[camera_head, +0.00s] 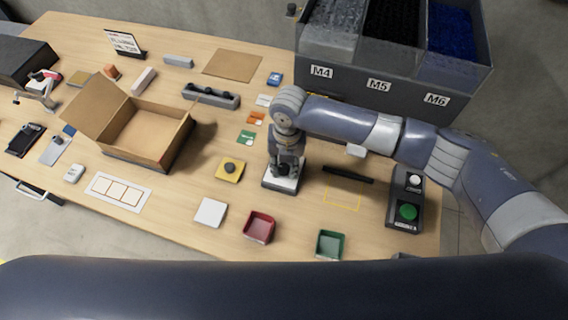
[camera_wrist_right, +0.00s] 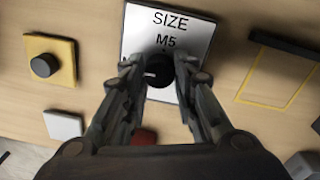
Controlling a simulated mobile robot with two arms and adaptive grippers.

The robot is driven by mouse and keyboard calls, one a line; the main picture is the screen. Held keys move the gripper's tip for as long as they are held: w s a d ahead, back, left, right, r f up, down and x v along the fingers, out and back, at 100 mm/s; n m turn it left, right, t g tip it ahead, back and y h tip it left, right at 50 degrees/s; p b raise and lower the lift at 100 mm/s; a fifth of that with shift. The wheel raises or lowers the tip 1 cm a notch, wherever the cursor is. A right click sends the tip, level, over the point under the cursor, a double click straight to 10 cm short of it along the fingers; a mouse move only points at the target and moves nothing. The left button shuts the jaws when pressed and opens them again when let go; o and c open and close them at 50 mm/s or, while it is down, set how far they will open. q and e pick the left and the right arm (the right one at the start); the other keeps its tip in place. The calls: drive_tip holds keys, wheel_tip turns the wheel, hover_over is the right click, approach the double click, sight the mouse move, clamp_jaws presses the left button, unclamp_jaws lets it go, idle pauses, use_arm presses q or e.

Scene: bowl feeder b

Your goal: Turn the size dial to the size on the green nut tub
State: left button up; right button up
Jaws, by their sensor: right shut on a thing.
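The size dial's white plate (camera_wrist_right: 135,45) reads SIZE with M5 below it in the right wrist view. My right gripper (camera_wrist_right: 159,66) is shut on the knob, one finger on each side. In the head view my right gripper (camera_head: 288,172) points down over the dial plate (camera_head: 273,183) and hides most of it. The green nut tub (camera_head: 331,244) stands near the front edge of the table, right of a red tub; I cannot read a size on it. My left gripper is not in view.
Bins (camera_head: 350,75) labelled M4, M5 and M6 stand at the back right. A button box (camera_head: 405,200) with a green button is right of the dial. A yellow plate with a black knob (camera_head: 230,168) and a red tub (camera_head: 259,227) are near the gripper.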

sight(286, 168)
idle(0.3)
drive_tip(key=o, duration=1)
drive_tip(key=shift+o, duration=0.2)
drive_tip(key=shift+r, duration=0.15)
wheel_tip(286, 168, up, 12)
drive_tip(key=shift+d+f, duration=0.2)
drive_tip(key=shift+d, duration=0.1)
drive_tip(key=shift+s, duration=0.1)
